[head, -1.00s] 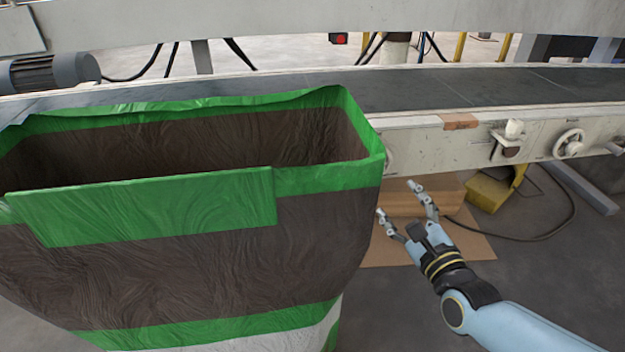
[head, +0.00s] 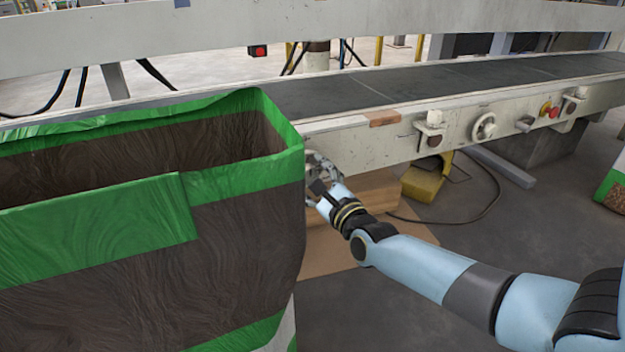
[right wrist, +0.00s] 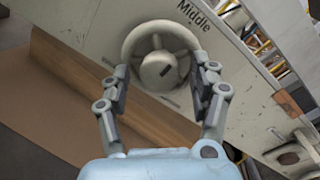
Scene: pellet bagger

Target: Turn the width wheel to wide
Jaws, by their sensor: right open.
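A pale handwheel (right wrist: 158,38) with spokes and a round hub fills the upper middle of the right wrist view. The word "Middle" is printed on the panel beside it. I cannot read which setting the wheel is at. My right gripper (right wrist: 166,74) is open, with one finger on each side of the wheel's near part; I cannot tell whether they touch the rim. In the head view the right gripper (head: 318,178) is at the conveyor's front side, just right of the big bag, and mostly hides that wheel. My left gripper is not in view.
A large brown and green bag (head: 240,210) stands open close on the left. A second handwheel (head: 484,126), a clamp bracket (head: 431,130) and a red button (head: 554,112) sit further right on the conveyor side (head: 385,150). A yellow block (head: 424,182) and cable lie on the floor.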

